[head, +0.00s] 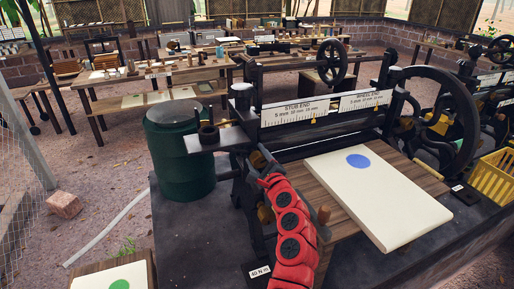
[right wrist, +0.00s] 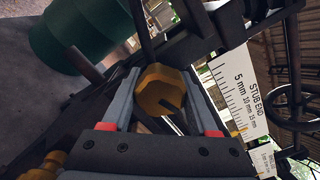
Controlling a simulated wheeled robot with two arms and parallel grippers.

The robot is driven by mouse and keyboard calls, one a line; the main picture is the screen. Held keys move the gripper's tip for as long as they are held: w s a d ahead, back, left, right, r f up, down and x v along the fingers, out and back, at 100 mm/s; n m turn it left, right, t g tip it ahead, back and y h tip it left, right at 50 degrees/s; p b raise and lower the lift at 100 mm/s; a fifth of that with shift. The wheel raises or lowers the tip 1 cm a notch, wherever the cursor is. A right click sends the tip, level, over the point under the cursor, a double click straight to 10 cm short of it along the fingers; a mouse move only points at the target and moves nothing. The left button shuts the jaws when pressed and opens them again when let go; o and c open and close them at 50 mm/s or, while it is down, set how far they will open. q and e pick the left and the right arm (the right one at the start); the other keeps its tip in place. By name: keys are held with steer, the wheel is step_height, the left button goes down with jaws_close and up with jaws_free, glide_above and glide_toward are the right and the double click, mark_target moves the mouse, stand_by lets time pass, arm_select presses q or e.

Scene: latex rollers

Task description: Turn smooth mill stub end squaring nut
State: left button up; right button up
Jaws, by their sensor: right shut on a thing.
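The smooth mill stands in the head view with a white "STUB END" scale (head: 298,110) on its left part. The scale also shows in the right wrist view (right wrist: 240,95). The brass-coloured stub end squaring nut (right wrist: 160,92) sits between the fingers of my right gripper (right wrist: 165,82), which is shut on it. In the head view my right gripper (head: 260,163) is just below the stub end, at the end of my red arm, and the nut there is hidden. My left gripper is not in view.
A cream sheet with a blue dot (head: 380,195) lies on a wooden board right of my arm. A green drum (head: 180,160) stands left of the mill. A large handwheel (head: 440,120) is at the right.

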steer(key=m+p, duration=0.6)
steer(key=shift+r+m+p, duration=0.15)
steer(key=shift+m+p, duration=0.15)
steer(key=shift+a+f+m+p, duration=0.1)
steer(key=shift+m+p, duration=0.45)
steer(key=shift+m, duration=0.45)
steer(key=shift+a+f+m+p, duration=0.1)
steer(key=shift+m+p, duration=0.45)
steer(key=shift+m, duration=0.75)
steer(key=o, duration=1.4)
steer(key=shift+c, duration=0.2)
steer(key=shift+s, duration=0.1)
steer(key=shift+v, duration=0.8)
steer(key=b+v, duration=0.3)
steer(key=v, duration=1.2)
steer(key=shift+s, duration=0.3)
